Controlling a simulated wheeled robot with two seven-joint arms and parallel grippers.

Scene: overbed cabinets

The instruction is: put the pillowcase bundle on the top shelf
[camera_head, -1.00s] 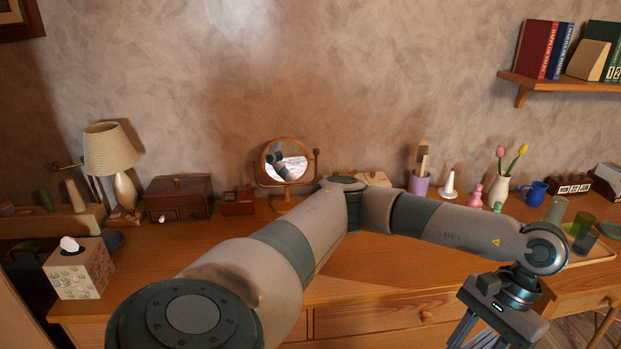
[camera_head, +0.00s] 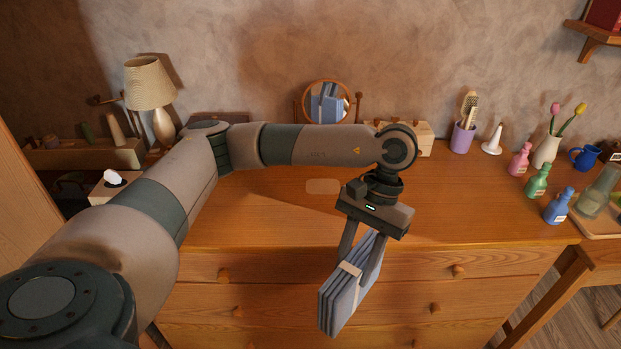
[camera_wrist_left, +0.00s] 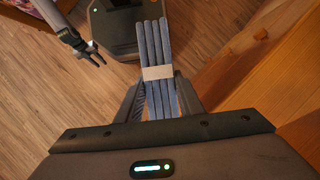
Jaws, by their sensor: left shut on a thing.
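The pillowcase bundle (camera_head: 340,301) is a stack of folded blue cloth with a pale band around it. My left gripper (camera_head: 361,262) is shut on it and holds it tilted, in front of the dresser drawers. The left wrist view also shows the bundle (camera_wrist_left: 154,45) between the fingers, its folded layers pointing away from the wrist. My right gripper (camera_wrist_left: 90,55) shows small at the upper left of the left wrist view, empty with its fingers apart. A wall shelf (camera_head: 600,30) is cut off at the upper right; I cannot tell if it is the top shelf.
The wooden dresser top (camera_head: 270,205) is mostly clear in the middle. A lamp (camera_head: 150,85), a round mirror (camera_head: 328,100) and a purple brush cup (camera_head: 462,137) stand along the back. Several small bottles, including a blue one (camera_head: 558,208), and a tulip vase (camera_head: 546,150) stand at right.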

